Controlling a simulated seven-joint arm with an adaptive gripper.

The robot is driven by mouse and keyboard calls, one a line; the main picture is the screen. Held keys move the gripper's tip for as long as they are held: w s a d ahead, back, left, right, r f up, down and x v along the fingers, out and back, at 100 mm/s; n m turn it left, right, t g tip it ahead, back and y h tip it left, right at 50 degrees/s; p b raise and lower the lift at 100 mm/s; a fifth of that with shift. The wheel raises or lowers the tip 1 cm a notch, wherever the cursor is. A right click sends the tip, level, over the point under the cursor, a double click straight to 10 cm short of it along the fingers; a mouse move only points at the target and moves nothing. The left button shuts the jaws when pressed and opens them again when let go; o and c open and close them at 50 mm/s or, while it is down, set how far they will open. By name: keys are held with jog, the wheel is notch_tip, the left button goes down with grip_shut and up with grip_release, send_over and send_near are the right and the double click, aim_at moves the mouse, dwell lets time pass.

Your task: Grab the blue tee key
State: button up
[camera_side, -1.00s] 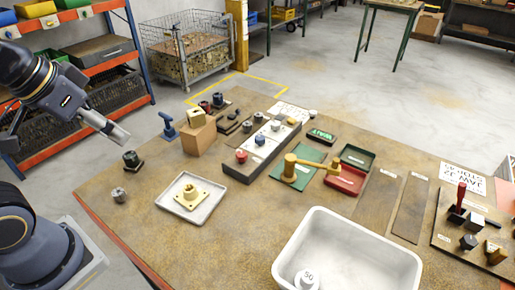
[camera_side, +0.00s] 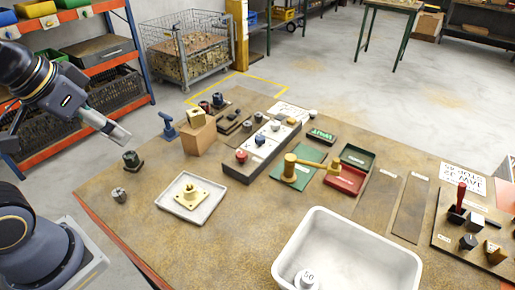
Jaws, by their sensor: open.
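The blue tee key (camera_side: 168,125) stands upright near the back left edge of the table, with its crossbar on top. It is just left of a brown cardboard box (camera_side: 199,138) and looks clear of it. My gripper (camera_side: 122,137) is open and empty. It hangs in the air to the left of the tee key in the picture, apart from it.
A dark round part (camera_side: 131,159) and a small grey part (camera_side: 118,194) stand at the table's left. A white tray (camera_side: 165,205) holds a brass flange. A long block (camera_side: 236,174) carries several knobs. A large white bin (camera_side: 388,262) is in front.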

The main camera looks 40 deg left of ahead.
jog(key=shift+o, duration=0.3)
jog(key=w+d+r+m+t, duration=0.2)
jog(key=w+r+m, duration=0.25)
jog(key=w, duration=0.35)
jog(key=w+a+f, duration=0.2)
jog(key=w+a, duration=0.5)
jog(key=w, duration=0.3)
jog(key=a+f+n, duration=0.2)
jog(key=a+f, duration=0.2)
jog(key=a, duration=0.3)
jog(key=w+a+f+n+g, duration=0.1)
jog(key=a+f, duration=0.2)
jog(key=a, duration=0.3)
jog(key=a+f+n, duration=0.2)
jog(key=a+f, duration=0.2)
jog(key=a, duration=0.3)
send_near(164, 115)
jog(key=shift+m, duration=0.25)
jog(key=x, duration=0.5)
jog(key=shift+w+a+r, duration=0.15)
jog(key=shift+w+r, duration=0.05)
jog(key=shift+w, duration=0.05)
jog(key=x, duration=0.5)
jog(key=shift+f, duration=0.4)
